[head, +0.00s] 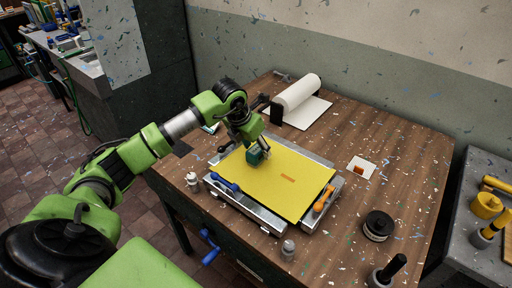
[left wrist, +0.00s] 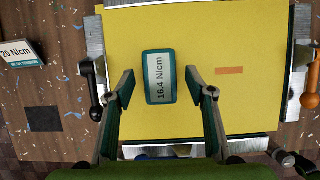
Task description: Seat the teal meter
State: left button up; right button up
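The teal meter (left wrist: 159,77) shows in the left wrist view with a white face reading "16.4 N/cm". It is over the yellow screen (left wrist: 245,108), left of a small orange mark (left wrist: 229,71). My left gripper (left wrist: 164,92) is open, one finger on each side of the meter with gaps between. In the head view my left gripper (head: 260,155) is low over the upper part of the yellow screen (head: 275,200), with a dark teal block at its tip. I cannot tell whether the meter touches the screen. My right gripper is not in view.
The metal frame has handles: black (left wrist: 93,85), orange (head: 323,199) and blue (head: 225,184). A "20 N/cm" card (left wrist: 22,53) and a black square (left wrist: 43,119) lie beside it. The table's right side holds a black disc (head: 378,226).

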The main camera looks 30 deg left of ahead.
pick_arm(q)
jog(key=v, duration=1.2)
dwell(0.4)
